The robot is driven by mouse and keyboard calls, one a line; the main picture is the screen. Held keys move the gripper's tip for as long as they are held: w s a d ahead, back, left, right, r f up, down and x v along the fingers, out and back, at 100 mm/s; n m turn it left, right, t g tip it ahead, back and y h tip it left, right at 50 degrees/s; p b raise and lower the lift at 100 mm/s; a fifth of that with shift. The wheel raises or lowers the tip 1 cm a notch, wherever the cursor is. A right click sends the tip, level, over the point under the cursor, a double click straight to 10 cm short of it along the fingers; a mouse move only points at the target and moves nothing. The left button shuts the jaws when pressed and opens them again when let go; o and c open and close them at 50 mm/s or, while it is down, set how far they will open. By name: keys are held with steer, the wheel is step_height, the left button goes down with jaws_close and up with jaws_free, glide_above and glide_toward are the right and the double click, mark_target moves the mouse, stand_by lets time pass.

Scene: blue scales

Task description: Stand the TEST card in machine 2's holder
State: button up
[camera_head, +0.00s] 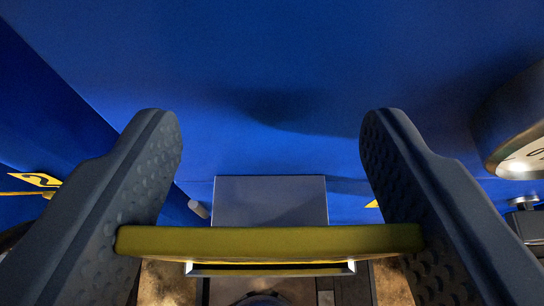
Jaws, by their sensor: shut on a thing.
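My gripper (270,125) is shut on a yellow card (270,240), with one dark grey finger at each end of it. The card shows as a wide bar seen nearly edge-on, and no writing on it can be read. A thin silvery bracket (270,271), which may be the holder, shows just below the card in the picture. The card hides part of it, so I cannot tell whether they touch. A grey rectangular plate (270,198) shows just above the card. A yellow mark with a 2 (36,180) is at the left.
A blue machine surface (270,70) fills the upper view. A round dial (522,158) in a metal housing is at the right edge. A small pale cylinder (198,209) is left of the plate. Brown and grey surfaces show at the bottom.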

steer(key=o, duration=1.2)
steer(key=b+v, duration=0.2)
steer(key=v, duration=1.1)
steer(key=shift+s+r, duration=0.2)
steer(key=shift+s, duration=0.1)
steer(key=s+r+t+b, duration=0.1)
steer(key=s+r+b, duration=0.1)
steer(key=s+r, duration=0.5)
steer(key=s+r+b, duration=0.2)
steer(key=s+r, duration=0.5)
steer(key=r, duration=0.6)
steer(key=s+r+t+b, duration=0.1)
steer(key=s+r+b, duration=0.2)
steer(key=s+r, duration=0.4)
step_height(320, 180, up, 3)
steer(key=shift+s+a+r+t, duration=0.15)
steer(key=shift+s+r+t, duration=0.05)
steer(key=shift+s+t, duration=0.1)
